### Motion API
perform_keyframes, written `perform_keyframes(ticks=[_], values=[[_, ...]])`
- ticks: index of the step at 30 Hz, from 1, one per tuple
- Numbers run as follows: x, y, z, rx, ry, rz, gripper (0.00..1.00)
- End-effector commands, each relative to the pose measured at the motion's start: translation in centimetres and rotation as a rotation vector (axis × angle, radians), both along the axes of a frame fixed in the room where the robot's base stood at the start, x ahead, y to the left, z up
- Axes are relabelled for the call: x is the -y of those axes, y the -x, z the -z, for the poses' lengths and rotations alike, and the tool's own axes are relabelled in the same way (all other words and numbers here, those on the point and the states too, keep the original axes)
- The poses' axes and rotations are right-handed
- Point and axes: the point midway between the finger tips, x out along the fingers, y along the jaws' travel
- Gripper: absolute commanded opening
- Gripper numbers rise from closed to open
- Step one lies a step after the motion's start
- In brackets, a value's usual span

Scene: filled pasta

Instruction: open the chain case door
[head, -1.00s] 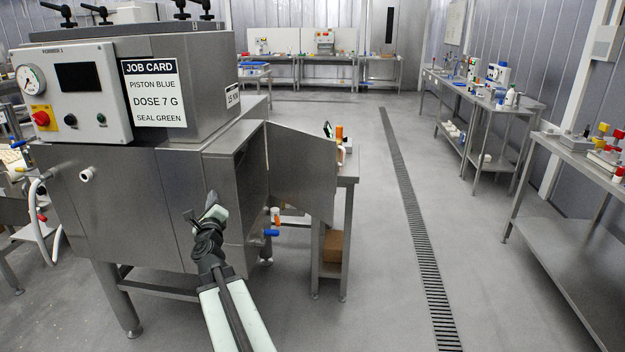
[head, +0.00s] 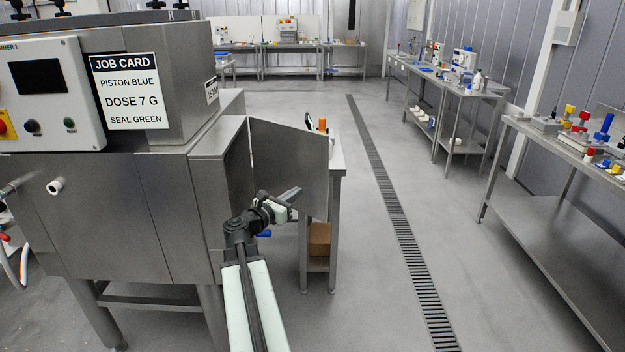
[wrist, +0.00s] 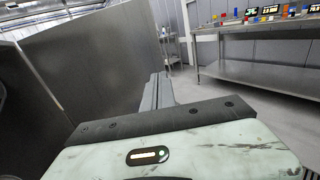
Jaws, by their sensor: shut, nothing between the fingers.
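The chain case door (head: 289,165) is a flat grey metal panel, swung out from the right side of the steel machine (head: 150,215). In the wrist view the door (wrist: 88,62) fills the upper left as a large plain panel. My gripper (head: 296,192) is in front of the door's lower part in the head view, pointing right. It is shut and empty. In the wrist view my gripper (wrist: 155,90) points past the door's right edge. I cannot tell whether it touches the door. My arm hides part of the case opening.
A small steel table (head: 337,165) stands behind the door, with a brown box (head: 319,239) on its lower shelf. A bench (head: 570,150) with coloured parts stands at the right. The floor around the drain (head: 392,215) is clear.

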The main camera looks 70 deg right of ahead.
Motion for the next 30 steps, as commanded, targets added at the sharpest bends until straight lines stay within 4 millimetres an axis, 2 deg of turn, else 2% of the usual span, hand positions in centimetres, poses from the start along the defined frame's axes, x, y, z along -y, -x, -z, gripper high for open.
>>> perform_keyframes(ticks=[5,12,18,24,30], values=[[2.7,0.7,0.0,-0.001,0.001,0.005,0.00],[8.0,2.1,0.0,-0.002,0.000,0.006,0.00],[11.7,3.1,0.0,-0.002,0.000,0.007,0.00],[13.4,3.7,0.0,-0.003,0.000,0.006,0.00],[13.6,3.8,0.0,-0.003,0.000,0.005,0.00]])
